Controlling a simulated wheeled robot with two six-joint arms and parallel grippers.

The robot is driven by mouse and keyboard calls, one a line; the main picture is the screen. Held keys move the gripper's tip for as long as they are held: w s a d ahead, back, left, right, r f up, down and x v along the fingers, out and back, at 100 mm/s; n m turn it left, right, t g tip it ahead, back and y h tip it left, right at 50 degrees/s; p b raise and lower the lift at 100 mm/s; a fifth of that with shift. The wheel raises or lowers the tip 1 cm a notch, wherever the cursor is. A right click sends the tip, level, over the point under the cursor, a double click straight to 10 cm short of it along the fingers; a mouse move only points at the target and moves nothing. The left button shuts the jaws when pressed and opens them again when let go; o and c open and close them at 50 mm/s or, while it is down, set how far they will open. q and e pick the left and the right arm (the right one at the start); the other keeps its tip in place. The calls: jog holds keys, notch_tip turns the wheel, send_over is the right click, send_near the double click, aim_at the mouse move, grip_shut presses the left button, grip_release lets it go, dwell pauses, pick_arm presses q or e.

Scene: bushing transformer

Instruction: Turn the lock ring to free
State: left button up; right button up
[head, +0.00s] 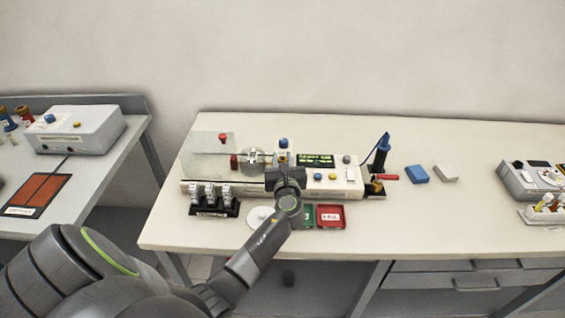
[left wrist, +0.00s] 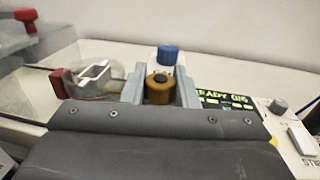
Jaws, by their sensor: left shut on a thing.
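The test machine (head: 325,186) stands on the white table, with a lit green display (head: 316,160) on its top. My left gripper (head: 283,163) reaches over the machine's middle, left of the display. In the left wrist view my two grey fingers (left wrist: 160,88) are shut on a brass-coloured ring (left wrist: 159,90) with a dark centre, which looks like the lock ring. In the head view the gripper mostly hides this ring. A blue knob (left wrist: 168,54) stands just behind it; it also shows in the head view (head: 283,143). My right gripper is not in view.
A clear guard (head: 205,147) with a red knob (head: 223,138) covers the machine's left end. A black rack (head: 212,208) of several pale parts, a green tray (head: 308,222) and a red tray (head: 330,216) lie in front. Blue (head: 417,173) and white blocks lie right.

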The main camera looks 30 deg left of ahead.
pick_arm(q)
jog(key=n+g+y+b, duration=0.2)
jog(key=n+g+y, duration=0.2)
jog(key=g, duration=0.1)
jog(key=shift+w+f, duration=0.1)
jog(key=shift+n+g+y+b, duration=1)
jog(key=shift+n+g, duration=0.7)
jog(key=shift+g, duration=0.6)
jog(key=o, duration=1)
jog(key=shift+c, duration=0.2)
